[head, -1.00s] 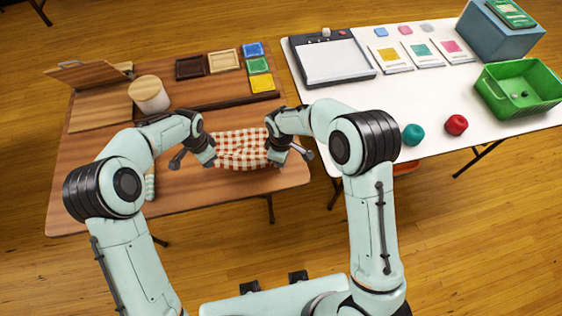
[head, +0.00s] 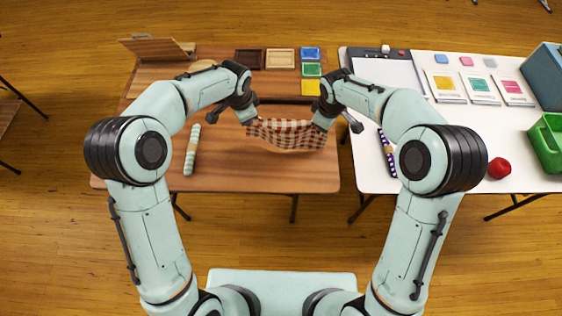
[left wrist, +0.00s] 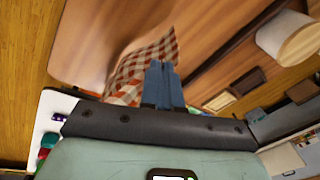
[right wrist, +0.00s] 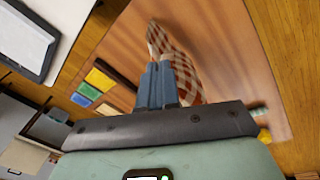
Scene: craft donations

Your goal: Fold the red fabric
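The red-and-white checked fabric (head: 287,134) is stretched between my two grippers over the front part of the brown table, its lower edge sagging in a curve. My left gripper (head: 250,119) is at its left end and my right gripper (head: 321,121) at its right end. In the left wrist view, the blue fingers (left wrist: 162,68) are together at the edge of the fabric (left wrist: 130,75). In the right wrist view, the fingers (right wrist: 163,65) are also together against the fabric (right wrist: 182,70). How much cloth touches the table is unclear.
A pale green roll (head: 192,150) lies left of the fabric. Coloured trays (head: 311,70) stand at the back. A dark dotted roll (head: 387,155) and red ball (head: 499,168) are on the white table (head: 440,180). The brown table's front strip (head: 260,178) is clear.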

